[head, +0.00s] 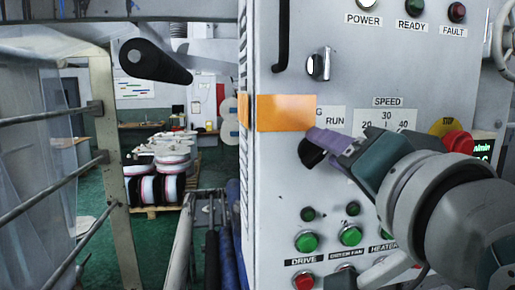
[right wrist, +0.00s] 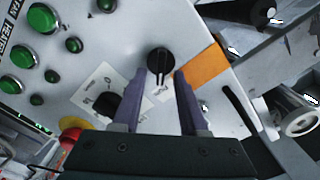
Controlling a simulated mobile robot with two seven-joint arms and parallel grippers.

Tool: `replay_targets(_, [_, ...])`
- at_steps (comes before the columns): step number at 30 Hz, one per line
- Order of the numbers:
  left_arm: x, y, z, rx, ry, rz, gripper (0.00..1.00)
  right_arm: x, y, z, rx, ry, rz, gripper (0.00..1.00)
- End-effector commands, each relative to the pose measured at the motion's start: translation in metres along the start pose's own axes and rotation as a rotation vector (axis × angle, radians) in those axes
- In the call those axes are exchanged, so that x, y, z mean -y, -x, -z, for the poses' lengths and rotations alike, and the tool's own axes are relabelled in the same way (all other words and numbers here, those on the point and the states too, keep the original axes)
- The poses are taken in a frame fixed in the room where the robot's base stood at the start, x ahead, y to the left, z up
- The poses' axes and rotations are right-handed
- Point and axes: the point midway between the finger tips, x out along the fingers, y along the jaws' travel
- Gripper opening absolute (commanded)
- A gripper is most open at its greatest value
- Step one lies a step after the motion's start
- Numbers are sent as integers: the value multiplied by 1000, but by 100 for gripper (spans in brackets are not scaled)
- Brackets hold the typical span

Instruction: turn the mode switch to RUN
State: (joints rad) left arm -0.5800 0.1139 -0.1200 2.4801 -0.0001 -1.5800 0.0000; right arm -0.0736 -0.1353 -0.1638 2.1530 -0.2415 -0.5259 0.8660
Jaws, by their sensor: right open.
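The mode switch is a round black knob (right wrist: 160,58) on the grey control panel. In the right wrist view its ridge runs roughly up and down the picture, and I cannot tell which position it points to. In the head view the knob (head: 312,153) shows partly, below the white label with RUN (head: 335,120); part of that label is hidden. My right gripper (head: 318,138) is at the knob with its purple fingers apart. In the right wrist view the fingertips (right wrist: 160,75) lie on either side of the knob's near edge; contact is unclear. My left gripper is not in view.
An orange strip (head: 286,112) is beside the switch. The speed dial (right wrist: 107,103), green buttons (head: 306,242) and red stop button (head: 458,143) are nearby. A metal key switch (head: 319,65) sits above. Film rolls on a pallet (head: 155,185) stand far behind, left of the panel.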

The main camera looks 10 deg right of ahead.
Motion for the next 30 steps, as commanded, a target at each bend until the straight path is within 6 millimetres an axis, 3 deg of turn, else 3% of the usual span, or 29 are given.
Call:
replay_targets(8, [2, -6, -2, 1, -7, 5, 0, -2, 8, -2, 0, -1, 1, 42])
replay_targets(16, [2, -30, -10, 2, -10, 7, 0, -4, 55, -4, 1, -3, -1, 42])
replay_targets(21, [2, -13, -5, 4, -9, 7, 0, 2, 81, 2, 6, 1, -6, 42])
replay_targets(30, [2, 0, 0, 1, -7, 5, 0, 1, 99, 1, 1, 0, -1, 42])
